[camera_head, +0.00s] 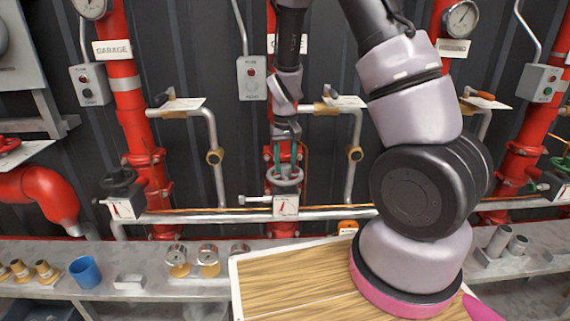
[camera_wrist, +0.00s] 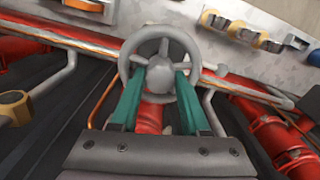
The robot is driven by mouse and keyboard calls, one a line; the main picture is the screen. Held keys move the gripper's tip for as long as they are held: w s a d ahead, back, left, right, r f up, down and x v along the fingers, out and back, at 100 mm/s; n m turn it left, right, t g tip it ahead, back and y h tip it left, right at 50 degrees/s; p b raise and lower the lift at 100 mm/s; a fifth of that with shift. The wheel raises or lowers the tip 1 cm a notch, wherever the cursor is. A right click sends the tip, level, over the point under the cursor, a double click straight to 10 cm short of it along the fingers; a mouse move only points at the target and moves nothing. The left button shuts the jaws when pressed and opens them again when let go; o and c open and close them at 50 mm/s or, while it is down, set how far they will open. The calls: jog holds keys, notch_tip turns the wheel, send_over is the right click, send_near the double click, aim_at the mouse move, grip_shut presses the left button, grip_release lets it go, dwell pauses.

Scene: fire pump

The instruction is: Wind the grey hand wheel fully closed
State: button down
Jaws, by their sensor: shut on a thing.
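The grey hand wheel (camera_head: 286,182) sits on the middle red pipe, just above a small white plate with a red pointer (camera_head: 286,206). In the wrist view the grey hand wheel (camera_wrist: 160,60) faces me, with its round rim, spokes and central hub in clear sight. My gripper (camera_head: 284,160) reaches down to it from above. In the wrist view the two teal fingers of my gripper (camera_wrist: 158,82) come in at the near part of the rim, one on each side of the hub, and are shut on the wheel. The exact contact at the fingertips is hard to see.
Red pipes (camera_head: 131,100) and a long horizontal grey pipe (camera_head: 220,216) run around the wheel. A black hand wheel (camera_head: 121,182) is at the left. Below, a grey shelf (camera_head: 140,285) holds gauges (camera_head: 208,256) and a blue cup (camera_head: 86,272). A wooden board (camera_head: 290,285) lies in front.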

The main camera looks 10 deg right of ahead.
jog(key=m, duration=0.3)
jog(key=shift+m, duration=0.4)
jog(key=m, duration=0.7)
jog(key=shift+m, duration=0.3)
jog(key=m, duration=0.4)
jog(key=shift+m, duration=0.3)
jog(key=m, duration=0.3)
jog(key=shift+m, duration=0.4)
